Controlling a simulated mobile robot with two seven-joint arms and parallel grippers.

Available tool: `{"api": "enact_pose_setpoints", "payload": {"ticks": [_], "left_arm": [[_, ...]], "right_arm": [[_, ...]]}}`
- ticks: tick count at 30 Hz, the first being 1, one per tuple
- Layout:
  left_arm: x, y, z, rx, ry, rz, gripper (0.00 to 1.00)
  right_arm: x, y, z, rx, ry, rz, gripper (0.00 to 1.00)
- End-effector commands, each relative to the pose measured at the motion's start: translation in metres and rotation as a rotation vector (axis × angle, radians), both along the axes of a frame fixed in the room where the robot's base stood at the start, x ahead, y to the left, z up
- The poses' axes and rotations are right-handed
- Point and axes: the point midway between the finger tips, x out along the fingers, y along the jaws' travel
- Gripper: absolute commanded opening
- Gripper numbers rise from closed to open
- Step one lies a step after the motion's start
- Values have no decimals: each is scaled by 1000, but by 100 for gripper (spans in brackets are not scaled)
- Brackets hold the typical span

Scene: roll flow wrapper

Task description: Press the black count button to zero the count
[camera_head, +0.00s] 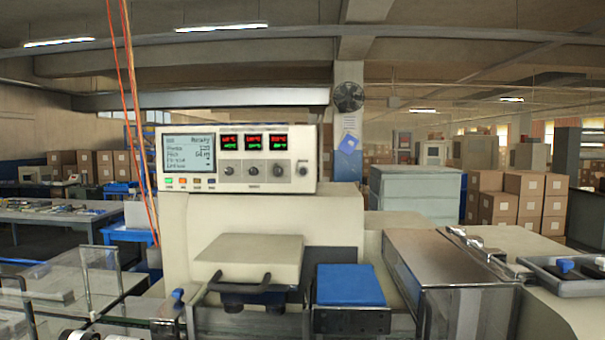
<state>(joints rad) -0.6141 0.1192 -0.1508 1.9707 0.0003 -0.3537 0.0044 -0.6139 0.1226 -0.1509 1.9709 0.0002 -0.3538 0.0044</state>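A cream control panel (237,188) sits on top of the wrapping machine, facing me. It has a grey screen (189,153) on its left with small dark text. Below the screen is a row of small buttons: a green one (168,181), an orange one (182,181) and darker ones (211,182) to the right. Their labels are too small to read, so I cannot tell which is the black count button. Three red and green displays (254,142) sit above black knobs (253,171) in the middle. Neither of my grippers is in view, and nothing covers the panel.
In front of the panel are a cream cover with a black handle (238,285), a blue block (349,284) and a clear-sided metal housing (440,258). Clear guards (100,272) stand at left. Orange cables (133,95) hang just left of the panel. Boxes (520,195) stand behind.

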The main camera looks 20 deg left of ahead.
Motion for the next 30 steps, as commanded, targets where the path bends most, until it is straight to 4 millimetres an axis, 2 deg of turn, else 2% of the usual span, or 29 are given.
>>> {"api": "enact_pose_setpoints", "payload": {"ticks": [1, 5, 6, 30], "left_arm": [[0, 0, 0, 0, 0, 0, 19], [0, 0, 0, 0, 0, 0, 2], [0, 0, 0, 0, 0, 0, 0], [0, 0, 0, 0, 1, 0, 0]], "right_arm": [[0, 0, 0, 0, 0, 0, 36], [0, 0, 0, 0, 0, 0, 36], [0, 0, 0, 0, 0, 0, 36], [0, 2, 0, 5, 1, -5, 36]]}}
